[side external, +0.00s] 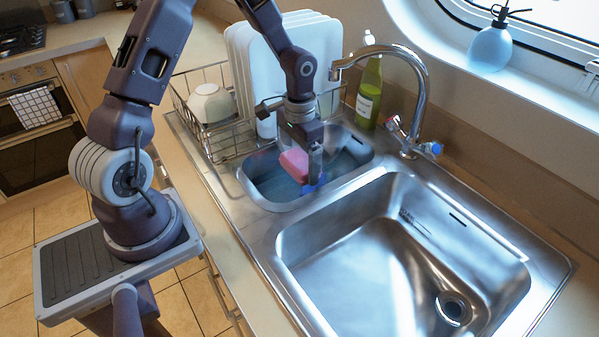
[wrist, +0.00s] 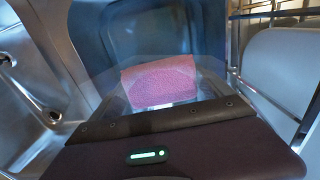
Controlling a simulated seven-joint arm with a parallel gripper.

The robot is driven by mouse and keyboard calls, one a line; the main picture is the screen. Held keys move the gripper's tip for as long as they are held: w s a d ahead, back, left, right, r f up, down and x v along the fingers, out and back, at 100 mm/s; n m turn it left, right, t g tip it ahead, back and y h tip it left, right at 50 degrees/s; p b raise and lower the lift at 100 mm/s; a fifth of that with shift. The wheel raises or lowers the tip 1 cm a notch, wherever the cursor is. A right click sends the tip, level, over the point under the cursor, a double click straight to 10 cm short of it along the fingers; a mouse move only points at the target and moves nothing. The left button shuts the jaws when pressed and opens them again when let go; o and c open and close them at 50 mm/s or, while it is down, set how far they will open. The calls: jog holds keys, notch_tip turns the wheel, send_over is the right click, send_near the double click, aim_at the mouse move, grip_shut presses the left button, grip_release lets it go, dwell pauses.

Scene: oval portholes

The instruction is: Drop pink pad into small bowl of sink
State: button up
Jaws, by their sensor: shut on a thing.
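The pink pad (side external: 294,164) is held in my gripper (side external: 312,182), over the small bowl (side external: 262,177) of the sink. My gripper is shut on the pad and points down. In the wrist view the pink pad (wrist: 158,80) lies between the fingertips, with the small bowl (wrist: 110,35) behind and below it. The side view does not clearly show how far the pad is above the bowl's floor. Part of the pad is hidden by the fingers.
The large basin (side external: 400,255) is empty beside the small bowl. A chrome tap (side external: 420,90) and a green bottle (side external: 369,95) stand behind. A wire rack (side external: 215,140) with white plates (side external: 250,75) and a bowl (side external: 211,104) stands close behind my gripper.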

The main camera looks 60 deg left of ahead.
jog(key=shift+f, duration=1.9)
jog(key=shift+f, duration=0.2)
jog(key=o, duration=1.1)
jog(key=shift+r, duration=0.1)
